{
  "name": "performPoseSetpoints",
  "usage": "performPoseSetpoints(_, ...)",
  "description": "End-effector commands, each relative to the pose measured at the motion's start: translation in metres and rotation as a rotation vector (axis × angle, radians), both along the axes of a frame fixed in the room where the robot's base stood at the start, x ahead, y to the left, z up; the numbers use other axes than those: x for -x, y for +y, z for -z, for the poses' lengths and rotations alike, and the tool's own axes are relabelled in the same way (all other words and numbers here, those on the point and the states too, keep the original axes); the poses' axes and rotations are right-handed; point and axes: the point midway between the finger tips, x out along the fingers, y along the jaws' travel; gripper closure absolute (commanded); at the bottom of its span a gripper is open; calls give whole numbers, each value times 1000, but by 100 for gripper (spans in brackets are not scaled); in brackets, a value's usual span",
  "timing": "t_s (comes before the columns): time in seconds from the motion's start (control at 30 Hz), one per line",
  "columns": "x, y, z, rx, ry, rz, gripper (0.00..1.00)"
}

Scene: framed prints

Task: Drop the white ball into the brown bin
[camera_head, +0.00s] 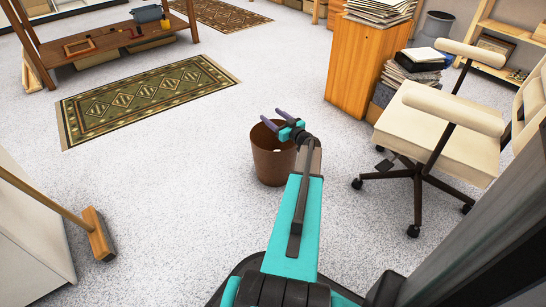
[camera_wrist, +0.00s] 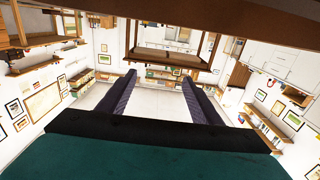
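The brown bin (camera_head: 268,170) stands upright on the carpet in the middle of the head view. My gripper (camera_head: 273,117) is above the bin's rim, its two dark purple fingers spread apart. In the wrist view my gripper (camera_wrist: 160,77) is open, with nothing between the fingers. A small white patch (camera_head: 277,151) shows inside the bin, partly hidden by my wrist; it looks like the white ball, but too little shows to be sure. No other white ball is in view.
A wooden cabinet (camera_head: 357,65) with stacked papers and a cream office chair (camera_head: 432,135) stand to the right. A patterned rug (camera_head: 145,97) lies at left, and a broom (camera_head: 98,235) at lower left. Carpet left of the bin is clear.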

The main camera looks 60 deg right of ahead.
Motion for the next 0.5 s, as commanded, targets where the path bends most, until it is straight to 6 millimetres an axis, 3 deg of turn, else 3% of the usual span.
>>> performPoseSetpoints(0.27,1,0,0,0,0,0,41)
performPoseSetpoints(0.5,15,6,-2,0,0,0,41)
